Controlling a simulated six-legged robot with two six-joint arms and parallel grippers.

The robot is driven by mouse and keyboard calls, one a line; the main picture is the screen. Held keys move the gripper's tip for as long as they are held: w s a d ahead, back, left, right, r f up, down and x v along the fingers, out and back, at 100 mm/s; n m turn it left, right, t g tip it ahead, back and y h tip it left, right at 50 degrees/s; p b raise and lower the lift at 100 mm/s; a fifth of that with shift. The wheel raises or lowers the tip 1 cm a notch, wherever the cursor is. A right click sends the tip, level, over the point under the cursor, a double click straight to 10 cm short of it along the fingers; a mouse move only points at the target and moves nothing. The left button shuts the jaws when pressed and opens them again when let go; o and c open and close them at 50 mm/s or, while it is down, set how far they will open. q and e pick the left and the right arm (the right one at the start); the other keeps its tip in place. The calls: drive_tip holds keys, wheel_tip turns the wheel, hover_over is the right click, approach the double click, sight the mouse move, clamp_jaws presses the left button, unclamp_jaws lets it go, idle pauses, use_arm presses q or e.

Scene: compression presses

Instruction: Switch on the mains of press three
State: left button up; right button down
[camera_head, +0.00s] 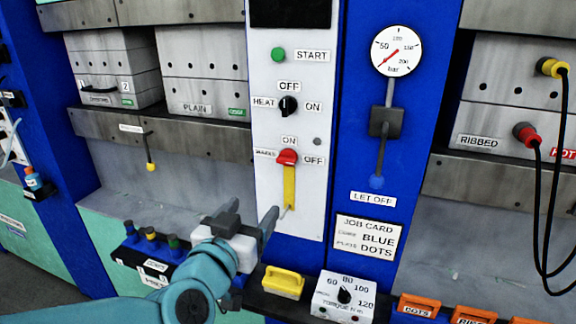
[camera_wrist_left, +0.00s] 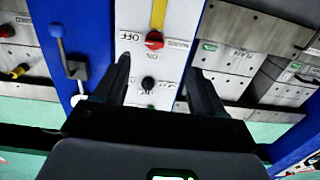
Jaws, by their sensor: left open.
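The red mains switch (camera_head: 287,157) sits low on the white panel of the middle press, with ON above it and OFF to its right. Its red handle points roughly sideways, toward OFF. A yellow strip (camera_head: 289,188) runs down the panel below it. The switch also shows upside down in the left wrist view (camera_wrist_left: 154,40), just beyond my fingertips. My left gripper (camera_head: 253,210) is open and empty, below and left of the switch and apart from it. No press number is readable on the panel. My right gripper is not in view.
The heat knob (camera_head: 288,106) and green START button (camera_head: 278,55) are above the switch. A blue-tipped let-off lever (camera_head: 377,180) hangs to the right. Below are a yellow-handled block (camera_head: 284,282) and a torque box (camera_head: 344,297). Black cables (camera_head: 540,200) hang at far right.

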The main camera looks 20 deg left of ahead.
sight(285, 161)
use_arm(q)
drive_tip(key=shift+t, duration=0.3)
drive_tip(key=w, duration=0.5)
drive_tip(key=w+r+p, duration=0.1)
drive_tip(key=w, duration=0.4)
drive_tip(key=w+d+r+p, duration=0.1)
drive_tip(key=w, duration=0.4)
drive_tip(key=shift+w, duration=0.2)
drive_tip(key=c, duration=1.1)
